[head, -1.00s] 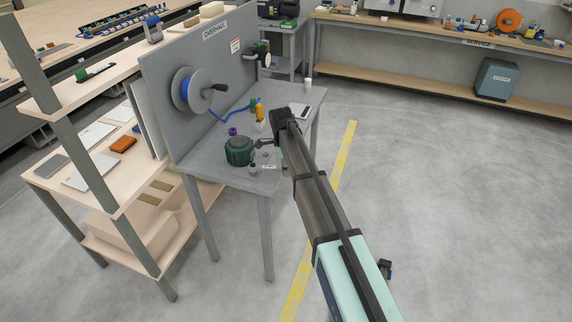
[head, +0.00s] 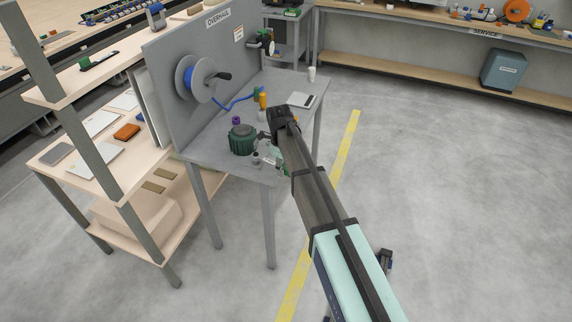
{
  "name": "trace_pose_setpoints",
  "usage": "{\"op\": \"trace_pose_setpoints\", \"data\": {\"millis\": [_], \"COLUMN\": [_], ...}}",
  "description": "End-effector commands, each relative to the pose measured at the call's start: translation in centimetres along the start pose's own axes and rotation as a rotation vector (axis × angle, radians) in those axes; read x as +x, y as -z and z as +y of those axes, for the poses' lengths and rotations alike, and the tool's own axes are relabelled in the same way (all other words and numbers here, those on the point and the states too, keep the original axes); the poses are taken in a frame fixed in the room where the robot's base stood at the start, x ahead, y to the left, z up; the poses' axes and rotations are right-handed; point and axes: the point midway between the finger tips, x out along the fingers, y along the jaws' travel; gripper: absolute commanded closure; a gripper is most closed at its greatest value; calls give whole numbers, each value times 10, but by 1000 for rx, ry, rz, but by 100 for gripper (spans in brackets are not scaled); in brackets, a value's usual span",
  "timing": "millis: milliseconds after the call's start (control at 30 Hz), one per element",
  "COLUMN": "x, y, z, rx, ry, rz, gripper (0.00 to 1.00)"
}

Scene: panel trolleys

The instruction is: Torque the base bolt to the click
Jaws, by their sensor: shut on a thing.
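A dark green ribbed housing (head: 243,140), like a motor or pump, stands on the grey workbench (head: 212,150) near its front edge. My gripper (head: 266,137) is just right of it, low over the bench top, with its dark fingers pointing toward the housing. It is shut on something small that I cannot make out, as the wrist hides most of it. Small grey metal parts (head: 257,159) lie in front of the housing, and a green piece (head: 284,169) shows below my wrist. I cannot pick out the base bolt or the wrench at this size.
A grey upright panel marked OVERHAUL, with a hose reel (head: 199,77), backs the bench. A purple part (head: 237,120), an orange bottle (head: 263,101), a tablet (head: 302,100) and a white cup (head: 312,73) stand on it. A wooden shelf trolley (head: 75,178) is at left. The floor at right is clear.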

Motion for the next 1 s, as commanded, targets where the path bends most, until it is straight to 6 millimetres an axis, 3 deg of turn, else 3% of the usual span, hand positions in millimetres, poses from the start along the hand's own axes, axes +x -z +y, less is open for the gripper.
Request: {"op": "trace_pose_setpoints", "data": {"millis": [500,1000], "x": [-1,-22], "y": [-4,-2], "z": [32,31], "rx": [253,246], "ry": [-22,-21], "rz": [1,0], "gripper": [100,100]}}
